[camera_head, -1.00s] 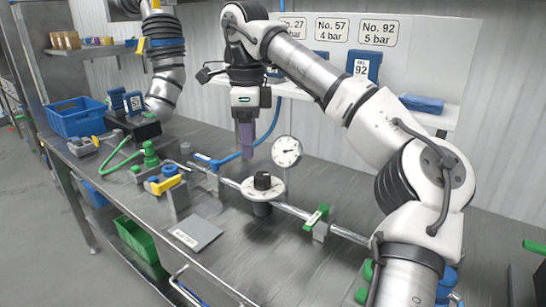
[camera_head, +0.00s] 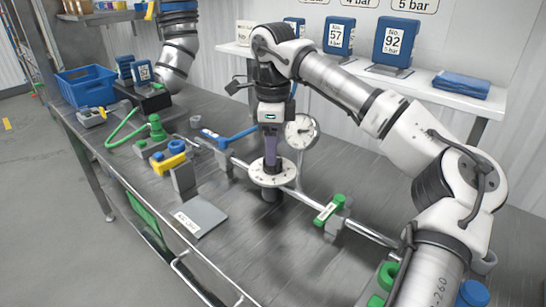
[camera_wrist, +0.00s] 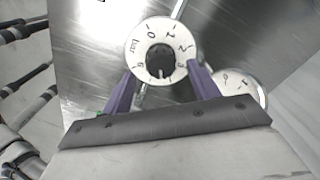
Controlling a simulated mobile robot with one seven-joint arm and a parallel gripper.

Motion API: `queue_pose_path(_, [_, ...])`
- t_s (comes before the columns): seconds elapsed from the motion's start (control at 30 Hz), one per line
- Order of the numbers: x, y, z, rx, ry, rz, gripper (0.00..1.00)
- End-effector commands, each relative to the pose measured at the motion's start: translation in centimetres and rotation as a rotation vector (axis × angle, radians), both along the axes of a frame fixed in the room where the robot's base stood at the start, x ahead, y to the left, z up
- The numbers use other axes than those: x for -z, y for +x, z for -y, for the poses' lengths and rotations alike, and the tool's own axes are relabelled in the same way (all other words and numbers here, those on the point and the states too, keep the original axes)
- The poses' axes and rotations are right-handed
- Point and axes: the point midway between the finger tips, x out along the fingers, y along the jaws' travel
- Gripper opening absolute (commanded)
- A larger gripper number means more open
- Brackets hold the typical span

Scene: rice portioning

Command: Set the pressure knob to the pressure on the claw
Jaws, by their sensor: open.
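The pressure knob is a black knob (camera_wrist: 160,58) on a white numbered dial (camera_wrist: 153,35). The knob's exact setting is not clear. A blue labelled piece (camera_head: 144,72), maybe the claw, stands at the left; its number is too small to read.
A round gauge (camera_head: 302,131) stands just behind the dial. A pipe with a green-handled valve (camera_head: 330,209) runs to the right. Blue stands 57 (camera_head: 338,36) and 92 (camera_head: 395,42) are on the shelf under partly cropped bar signs. A grey plate (camera_head: 201,217) lies in front.

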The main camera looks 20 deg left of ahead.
Motion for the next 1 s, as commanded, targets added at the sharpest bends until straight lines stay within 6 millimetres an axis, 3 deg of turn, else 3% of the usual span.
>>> queue_pose_path(0.23, [3.1,0.0,0.0,0.000,0.001,0.000,0.60])
queue_pose_path(0.6, [3.7,0.0,0.0,0.000,0.001,0.001,0.60])
queue_pose_path(0.93, [3.7,0.0,0.0,0.000,0.000,0.001,0.18])
queue_pose_path(1.0, [3.7,0.0,0.0,0.000,0.000,0.001,0.16])
